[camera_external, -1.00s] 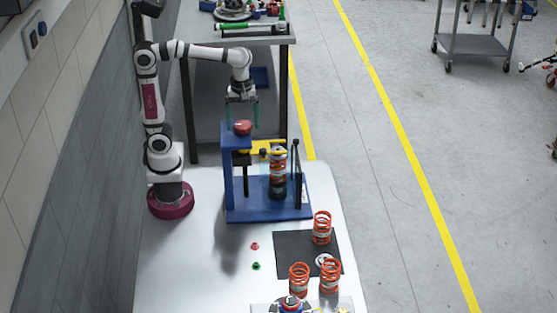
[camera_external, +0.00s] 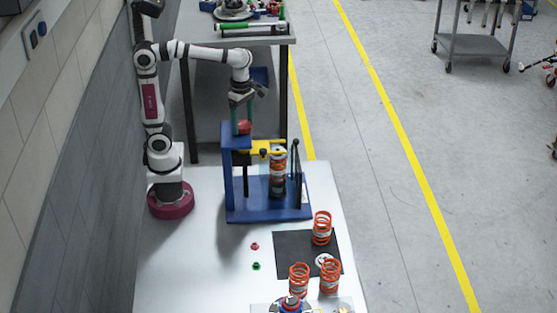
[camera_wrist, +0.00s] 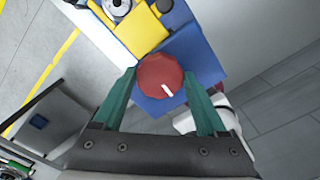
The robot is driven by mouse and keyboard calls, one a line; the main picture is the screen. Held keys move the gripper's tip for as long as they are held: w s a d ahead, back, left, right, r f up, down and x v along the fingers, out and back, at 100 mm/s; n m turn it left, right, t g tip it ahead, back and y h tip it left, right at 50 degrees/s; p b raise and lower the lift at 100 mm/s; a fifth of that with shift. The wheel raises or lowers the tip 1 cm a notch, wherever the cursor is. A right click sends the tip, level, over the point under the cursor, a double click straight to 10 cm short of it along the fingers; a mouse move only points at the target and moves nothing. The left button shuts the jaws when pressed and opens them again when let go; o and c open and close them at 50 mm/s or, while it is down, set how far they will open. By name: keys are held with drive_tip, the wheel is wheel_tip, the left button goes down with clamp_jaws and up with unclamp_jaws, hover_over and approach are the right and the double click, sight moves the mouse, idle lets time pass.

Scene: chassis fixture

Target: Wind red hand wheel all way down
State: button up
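The red hand wheel (camera_external: 244,127) sits on top of the blue press frame (camera_external: 228,175). In the wrist view the wheel (camera_wrist: 160,76) is a round red knob with a white mark pointing down and slightly right. My gripper (camera_external: 243,122) is down at the wheel, turned about its upright axis. In the wrist view its two teal fingers (camera_wrist: 160,80) stand on either side of the wheel, close against its rim. The yellow press arm (camera_external: 260,147) is at the top of the spring and damper unit (camera_external: 278,172) standing in the frame.
Several loose orange springs (camera_external: 322,228) stand in front, around a black mat (camera_external: 292,246). A red part (camera_external: 255,246) and a green part (camera_external: 256,266) lie on the white table (camera_external: 200,270). A wall is close at left; a second bench (camera_external: 262,41) is behind.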

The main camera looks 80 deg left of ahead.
drive_tip(key=c, duration=0.9)
drive_tip(key=m, duration=0.5)
drive_tip(key=shift+m, duration=0.3)
drive_tip(key=shift+c, duration=0.2)
drive_tip(key=m, duration=0.5)
drive_tip(key=shift+m, duration=0.4)
drive_tip(key=m, duration=0.5)
drive_tip(key=shift+m, duration=0.4)
